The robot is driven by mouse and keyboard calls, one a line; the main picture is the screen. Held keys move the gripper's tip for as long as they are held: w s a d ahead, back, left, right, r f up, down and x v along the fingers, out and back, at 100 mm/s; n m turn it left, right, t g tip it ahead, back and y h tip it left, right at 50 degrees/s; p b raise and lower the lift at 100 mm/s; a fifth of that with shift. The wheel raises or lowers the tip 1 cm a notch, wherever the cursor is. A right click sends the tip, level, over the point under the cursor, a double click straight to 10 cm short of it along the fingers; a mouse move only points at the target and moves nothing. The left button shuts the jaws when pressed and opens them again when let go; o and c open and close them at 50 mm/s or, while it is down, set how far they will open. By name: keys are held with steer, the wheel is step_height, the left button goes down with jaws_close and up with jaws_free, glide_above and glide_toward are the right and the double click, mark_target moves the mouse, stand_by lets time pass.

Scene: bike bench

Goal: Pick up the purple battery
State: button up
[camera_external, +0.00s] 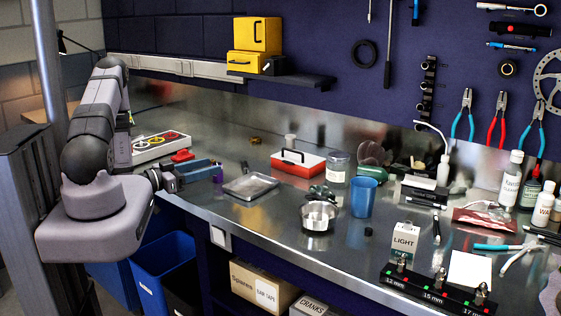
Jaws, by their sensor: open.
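A small purple object, which looks like the purple battery (218,177), sits at the front right end of a blue open tray (199,168) near the bench's front edge. It is too small to tell whether it stands or lies, or touches the tray. My gripper (175,179) is left of the purple object and apart from it, close to the tray's left end. Its jaws are open, and nothing shows between them.
A shallow metal tray (250,186) lies right of the purple object. A red-and-white toolbox (298,162) and red item (182,155) stand behind. A steel bowl (318,216) and blue cup (363,197) are further right. Bare bench (215,140) shows behind the blue tray.

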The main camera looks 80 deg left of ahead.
mark_target(213, 164)
steer(key=shift+p+x, duration=0.7)
steer(key=shift+x, duration=1.35)
jaws_close()
steer(key=shift+r, duration=0.15)
steer(key=shift+r+b, duration=0.65)
steer(key=shift+r, duration=4.25)
